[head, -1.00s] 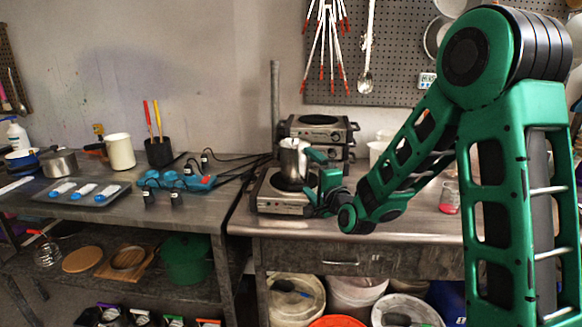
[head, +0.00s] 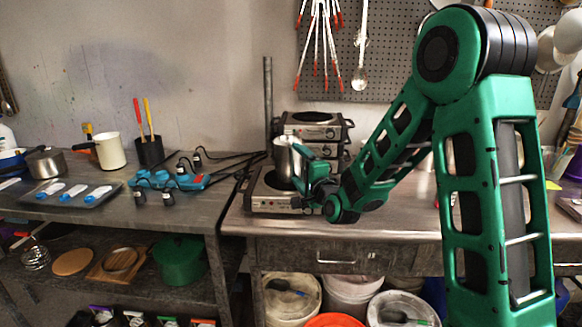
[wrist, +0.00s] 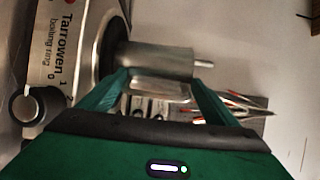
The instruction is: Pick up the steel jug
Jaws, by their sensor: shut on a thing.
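The steel jug (head: 284,158) is upright over the black ring of the front hot plate (head: 262,194). I cannot tell whether its base touches the ring. My gripper (head: 300,164) is at the jug's right side, with its fingers shut on it. In the wrist view the jug (wrist: 158,60) lies sideways between the two green fingertips (wrist: 162,84), its base end close to the ring of the hot plate (wrist: 62,60). Part of the jug's near side is hidden by the fingers in the head view.
More hot plates (head: 316,124) are stacked just behind the jug. Blue power strips (head: 168,180) and black cables lie to the left. A cream pot (head: 110,152) and a black utensil holder (head: 149,152) stand farther left. The steel bench (head: 400,212) right of my gripper is mostly clear.

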